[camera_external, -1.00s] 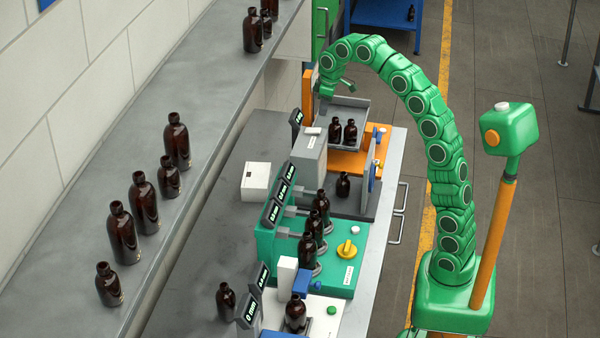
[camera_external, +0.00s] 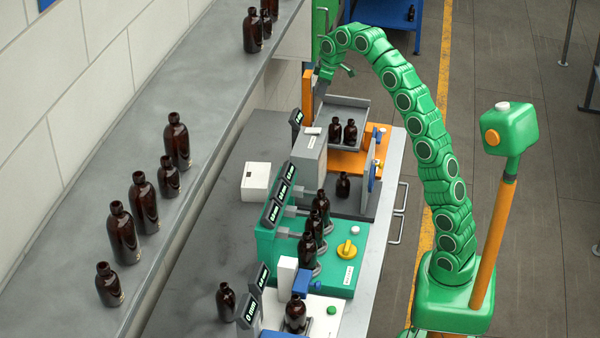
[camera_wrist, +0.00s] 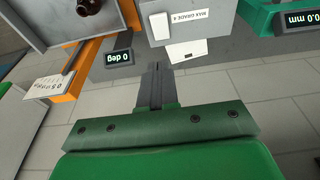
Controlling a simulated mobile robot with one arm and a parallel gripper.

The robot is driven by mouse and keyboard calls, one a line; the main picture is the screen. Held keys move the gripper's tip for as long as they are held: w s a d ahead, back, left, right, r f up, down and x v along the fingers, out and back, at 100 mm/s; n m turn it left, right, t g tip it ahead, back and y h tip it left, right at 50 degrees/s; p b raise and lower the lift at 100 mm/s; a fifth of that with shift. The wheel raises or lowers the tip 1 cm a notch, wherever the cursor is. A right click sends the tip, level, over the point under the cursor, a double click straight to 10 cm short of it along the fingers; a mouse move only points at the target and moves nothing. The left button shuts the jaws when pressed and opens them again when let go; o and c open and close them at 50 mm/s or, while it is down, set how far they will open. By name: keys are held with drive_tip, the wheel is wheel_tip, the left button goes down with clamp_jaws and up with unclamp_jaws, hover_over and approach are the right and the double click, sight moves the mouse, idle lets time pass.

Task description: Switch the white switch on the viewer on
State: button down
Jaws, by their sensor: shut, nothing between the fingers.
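The grey box (camera_external: 311,152) of what looks like the viewer stands on the bench, behind the green station. A small white switch (camera_external: 313,131) lies on its top. In the wrist view the white switch (camera_wrist: 161,26) sits on the grey box (camera_wrist: 203,23), beside a "MAX GRADE" label. I cannot tell its on or off position. My gripper (camera_external: 320,92) is above the bench beyond the box, near an orange post. In the wrist view my gripper (camera_wrist: 156,70) is shut and empty, its tips apart from the switch and pointing just below it in the picture.
A "0 deg" display (camera_wrist: 119,58) is close to my fingers. A grey tray (camera_external: 352,108), bottles (camera_external: 350,132) and an orange base (camera_external: 345,163) stand near the box. A white box (camera_external: 256,182) and green station (camera_external: 340,275) are nearer the camera.

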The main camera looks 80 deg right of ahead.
hover_over(316, 132)
drive_tip(key=x, duration=0.3)
drive_tip(key=s+x, duration=0.1)
drive_tip(key=x, duration=0.3)
drive_tip(key=s+x, duration=0.1)
drive_tip(key=x, duration=0.2)
drive_tip(key=shift+d+f, duration=0.1)
drive_tip(key=shift+f, duration=0.45)
drive_tip(key=shift+s+f, duration=0.2)
drive_tip(key=shift+f, duration=1.2)
drive_tip(key=shift+s, duration=0.1)
drive_tip(key=shift+s+d+f+t, duration=0.15)
drive_tip(key=shift+f+t, duration=0.25)
drive_tip(key=shift+t, duration=0.2)
drive_tip(key=shift+w+r, duration=0.35)
drive_tip(key=shift+w, duration=0.4)
